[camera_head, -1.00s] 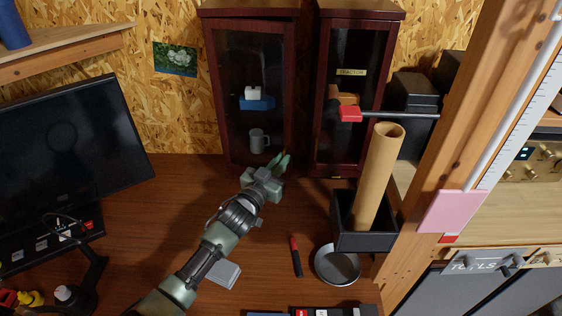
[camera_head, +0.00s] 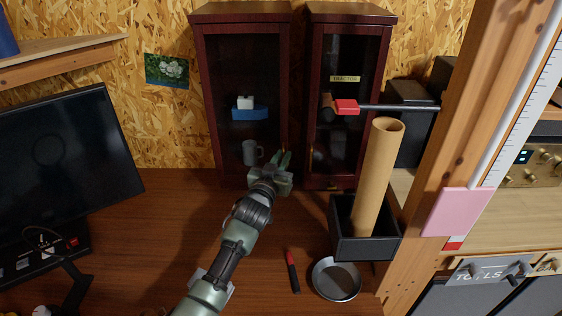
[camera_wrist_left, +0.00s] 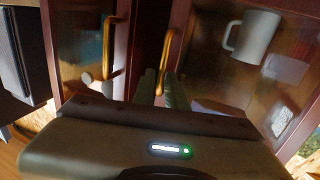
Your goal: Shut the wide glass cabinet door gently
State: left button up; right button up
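The wide cabinet (camera_head: 202,95) stands at the back left of the bench with a dark-framed glass door. Its door looks shut or nearly shut; any small gap cannot be made out. My left gripper (camera_head: 282,160) is at the lower right of this door, fingers pointing at it. In the left wrist view, a brass handle (camera_wrist_left: 168,50) on the mug cabinet's door reaches down to the gap between my left fingertips (camera_wrist_left: 160,90). The fingers are close together; whether they grip the handle is unclear. My right gripper is not seen.
The narrower cabinet (camera_head: 313,125) with a tractor label is close on the right. A cardboard tube (camera_head: 377,175) stands in a black bin (camera_head: 367,247). A dish (camera_head: 337,280) and red marker (camera_head: 292,270) lie nearer.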

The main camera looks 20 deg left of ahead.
pick_arm(q)
jog(key=shift+o, duration=0.8)
jog(key=shift+w+d, duration=0.1)
jog(key=s, duration=0.7)
jog(key=shift+s+b, duration=0.4)
jog(key=shift+b, duration=0.05)
jog(key=shift+f, duration=0.1)
